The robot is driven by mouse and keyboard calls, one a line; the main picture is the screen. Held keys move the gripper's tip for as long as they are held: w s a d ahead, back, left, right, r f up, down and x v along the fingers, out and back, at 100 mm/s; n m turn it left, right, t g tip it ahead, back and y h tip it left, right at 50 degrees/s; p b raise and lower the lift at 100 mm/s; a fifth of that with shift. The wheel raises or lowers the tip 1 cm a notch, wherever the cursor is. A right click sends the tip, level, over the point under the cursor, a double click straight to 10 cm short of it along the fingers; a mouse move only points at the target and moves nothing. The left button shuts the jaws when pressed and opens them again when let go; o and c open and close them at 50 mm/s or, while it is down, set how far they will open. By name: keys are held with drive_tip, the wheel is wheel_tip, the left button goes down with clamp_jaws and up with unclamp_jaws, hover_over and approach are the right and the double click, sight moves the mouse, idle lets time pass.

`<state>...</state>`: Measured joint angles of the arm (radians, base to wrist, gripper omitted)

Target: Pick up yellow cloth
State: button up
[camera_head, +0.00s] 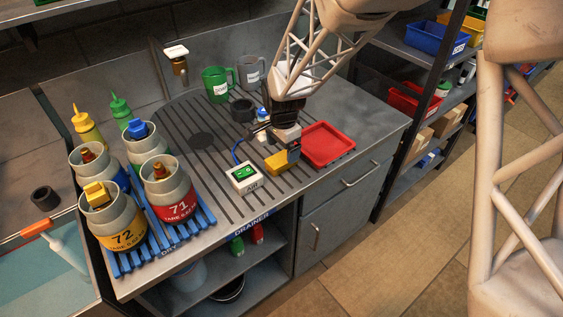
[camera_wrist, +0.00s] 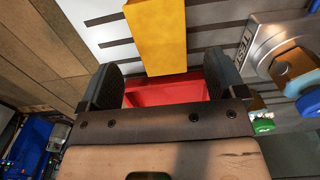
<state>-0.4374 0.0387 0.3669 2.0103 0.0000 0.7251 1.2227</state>
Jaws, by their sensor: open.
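The yellow cloth (camera_head: 276,163) shows as a folded, block-like piece on the ribbed drainer top, just left of the red tray. My gripper (camera_head: 291,152) is pointed down beside it and hides part of it. In the wrist view the yellow cloth (camera_wrist: 158,36) lies ahead, its near end around the gap between the open fingers of my gripper (camera_wrist: 163,76). Both fingers look apart from it, though depth is hard to judge.
The red tray (camera_head: 327,145) is close on the right; a white box with a green switch (camera_head: 244,178) is on the left. Behind stand a green mug (camera_head: 217,84) and a grey mug (camera_head: 251,74). Several labelled pots stand on a blue rack (camera_head: 205,217) at left.

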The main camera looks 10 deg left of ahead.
sight(281, 158)
drive_tip(key=shift+a+f, duration=0.2)
drive_tip(key=shift+f, duration=2.3)
drive_tip(key=shift+c, duration=0.3)
drive_tip(key=c, duration=1)
